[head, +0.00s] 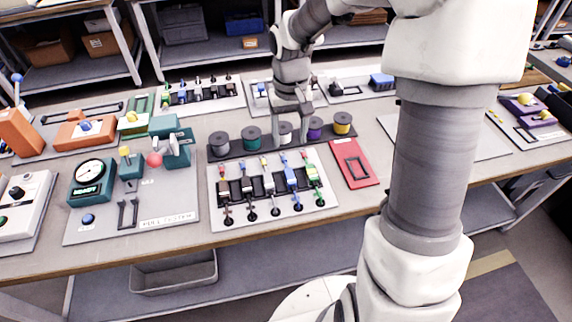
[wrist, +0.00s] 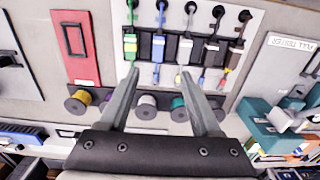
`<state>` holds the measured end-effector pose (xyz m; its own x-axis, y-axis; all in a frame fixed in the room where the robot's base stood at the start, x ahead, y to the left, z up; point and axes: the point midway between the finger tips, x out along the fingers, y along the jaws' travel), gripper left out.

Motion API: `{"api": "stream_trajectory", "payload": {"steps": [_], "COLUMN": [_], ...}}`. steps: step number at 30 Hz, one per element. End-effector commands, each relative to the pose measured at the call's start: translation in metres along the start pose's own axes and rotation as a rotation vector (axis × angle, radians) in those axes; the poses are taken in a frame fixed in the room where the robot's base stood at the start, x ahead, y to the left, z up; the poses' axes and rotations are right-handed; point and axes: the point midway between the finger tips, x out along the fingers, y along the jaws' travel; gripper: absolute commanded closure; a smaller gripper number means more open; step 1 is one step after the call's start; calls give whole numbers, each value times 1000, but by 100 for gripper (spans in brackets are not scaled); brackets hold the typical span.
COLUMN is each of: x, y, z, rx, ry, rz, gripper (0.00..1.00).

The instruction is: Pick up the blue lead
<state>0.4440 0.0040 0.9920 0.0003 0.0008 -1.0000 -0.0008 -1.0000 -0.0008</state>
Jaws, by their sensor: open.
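My gripper (head: 290,122) is open and empty, over the spool rack behind the panel. In the wrist view its two fingers (wrist: 160,74) are spread wide. The gripper is apart from the lead.
A dark rack of several spools (head: 251,138) stands behind the lead panel. A red plate (head: 353,163) lies to the panel's right. The pull-tester station (head: 158,223) stands to the left. Bare bench shows along the front edge.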

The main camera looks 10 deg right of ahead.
Motion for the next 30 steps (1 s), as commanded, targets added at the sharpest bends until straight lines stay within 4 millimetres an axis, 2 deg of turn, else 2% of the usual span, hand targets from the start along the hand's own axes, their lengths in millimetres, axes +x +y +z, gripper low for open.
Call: {"api": "stream_trajectory", "payload": {"steps": [1,9,13,20,30], "x": [15,72,89,100,145], "y": [0,0,0,1,4], "z": [1,1,1,1,2], "rx": [-1,-2,-1,-1,-2], "ry": [-7,-5,-3,-1,-3], "rz": [0,0,0,0,1], "gripper": [35,35,35,35,35]}}
